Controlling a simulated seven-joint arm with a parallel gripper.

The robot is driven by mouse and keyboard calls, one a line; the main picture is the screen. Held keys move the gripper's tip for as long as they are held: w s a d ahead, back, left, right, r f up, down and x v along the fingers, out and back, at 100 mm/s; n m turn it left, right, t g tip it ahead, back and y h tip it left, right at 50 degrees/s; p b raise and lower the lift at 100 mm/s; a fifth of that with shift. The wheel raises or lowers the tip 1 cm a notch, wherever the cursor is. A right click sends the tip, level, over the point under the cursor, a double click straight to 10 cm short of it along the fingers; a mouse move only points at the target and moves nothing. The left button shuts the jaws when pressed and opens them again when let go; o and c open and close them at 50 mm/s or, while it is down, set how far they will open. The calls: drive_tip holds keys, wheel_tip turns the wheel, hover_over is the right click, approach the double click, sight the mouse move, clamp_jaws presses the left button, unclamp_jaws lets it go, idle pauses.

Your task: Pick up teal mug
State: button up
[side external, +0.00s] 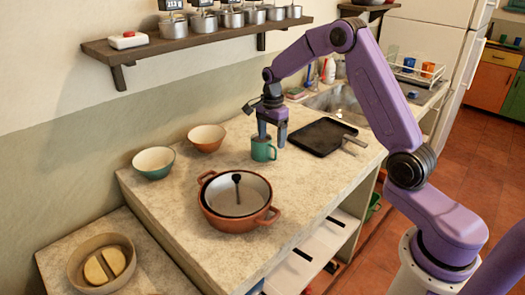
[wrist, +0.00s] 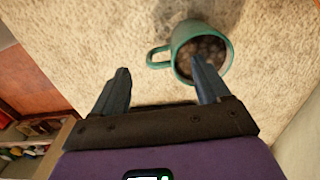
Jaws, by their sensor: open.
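The teal mug (side external: 262,150) stands upright on the stone counter (side external: 300,185). In the wrist view the mug (wrist: 222,40) shows from above, with a dark, lumpy-looking inside and its handle to the left. My gripper (side external: 271,133) is just above the mug in the side view, fingers pointing down. In the wrist view my gripper (wrist: 162,82) is open and empty. Its right finger overlaps the mug's near rim and inside, and its left finger is over bare counter, left of and below the handle. I cannot tell whether the right finger touches the mug.
A black tray (side external: 322,137) lies close right of the mug. An orange pot with lid (side external: 216,213) stands in front. A teal bowl (side external: 154,174) and an orange bowl (side external: 206,148) are to the left. A wall shelf (side external: 150,48) with canisters hangs above.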

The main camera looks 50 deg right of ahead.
sight(272, 146)
drive_tip(key=shift+d+f, duration=0.2)
drive_tip(key=shift+f, duration=3.4)
clamp_jaws()
drive_tip(key=shift+r, duration=0.25)
drive_tip(key=shift+w+r, duration=0.1)
drive_tip(key=shift+r, duration=1.45)
drive_tip(key=s+a+r, duration=0.2)
drive_tip(key=s+r, duration=0.7)
drive_tip(key=s, duration=0.4)
drive_tip(key=shift+s+a+r, duration=0.2)
drive_tip(key=shift+s+r, duration=0.05)
drive_tip(key=shift+s, duration=0.1)
